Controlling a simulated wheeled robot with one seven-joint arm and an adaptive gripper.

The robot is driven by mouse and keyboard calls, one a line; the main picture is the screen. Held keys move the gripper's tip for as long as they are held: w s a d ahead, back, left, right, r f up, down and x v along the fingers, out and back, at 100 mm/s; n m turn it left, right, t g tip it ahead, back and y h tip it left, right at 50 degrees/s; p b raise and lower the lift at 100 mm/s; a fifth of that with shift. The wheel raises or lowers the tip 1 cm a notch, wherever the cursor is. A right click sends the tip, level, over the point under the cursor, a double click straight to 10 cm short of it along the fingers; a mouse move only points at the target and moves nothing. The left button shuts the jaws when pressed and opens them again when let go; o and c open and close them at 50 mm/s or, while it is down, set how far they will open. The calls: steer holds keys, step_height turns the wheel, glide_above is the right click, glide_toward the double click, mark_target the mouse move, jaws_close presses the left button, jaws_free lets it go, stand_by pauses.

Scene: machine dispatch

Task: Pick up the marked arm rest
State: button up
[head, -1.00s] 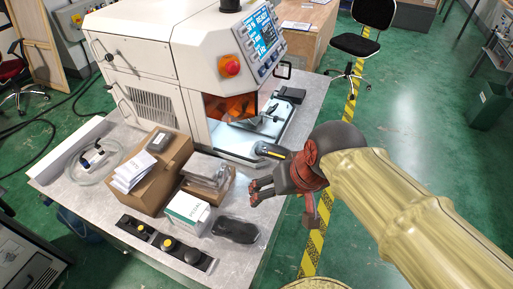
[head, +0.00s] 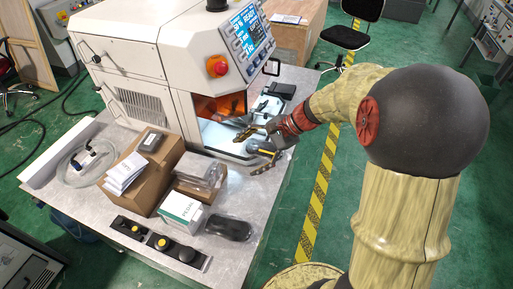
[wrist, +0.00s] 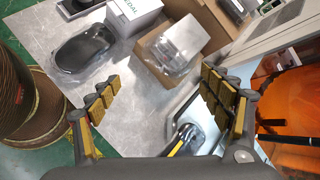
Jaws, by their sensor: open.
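My gripper (head: 250,152) is open and empty at the front of the white machine. In the wrist view its fingers (wrist: 160,88) are spread wide above the grey table. A dark piece with a yellow stripe (head: 263,151) lies at the machine's front tray, right by my gripper. It also shows in the wrist view (wrist: 184,138), low between the fingers and partly hidden by my gripper's body. I cannot tell for sure whether this is the marked arm rest. A black rounded item in clear wrap (head: 229,228) lies on the table; it also shows in the wrist view (wrist: 84,50).
The white machine (head: 150,70) with its orange window (wrist: 285,100) stands close beside my gripper. A white box (head: 181,208), a cardboard tray with bagged parts (head: 201,174) and a larger carton (head: 150,186) crowd the table. Grey tabletop (wrist: 135,112) is bare below the fingers.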

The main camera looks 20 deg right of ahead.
steer(key=w+d+f+m+t+y, duration=0.2)
steer(key=w+d+f+m+t, duration=0.1)
steer(key=w+d+f+m, duration=0.4)
steer(key=m+t+p, duration=0.1)
steer(key=m+t, duration=0.2)
steer(key=m, duration=0.1)
glide_toward(258, 145)
steer(key=a, duration=0.1)
steer(key=w+a, duration=0.1)
steer(key=a, duration=0.1)
steer(key=shift+w+h, duration=0.1)
steer(key=shift+h, duration=0.3)
steer(key=shift+w+f, duration=0.15)
steer(key=shift+f, duration=0.05)
steer(key=shift+x, duration=1.25)
steer(key=x, duration=0.1)
steer(key=b+x, duration=0.2)
steer(key=x, duration=0.1)
steer(key=shift+w+d+f, duration=0.15)
steer(key=shift+d+f, duration=0.1)
steer(key=shift+d, duration=0.05)
steer(key=shift+w+a+f, duration=0.1)
steer(key=shift+w+a, duration=0.25)
steer(key=shift+w, duration=0.05)
steer(key=shift+c, duration=0.6)
steer(key=c, duration=1.4)
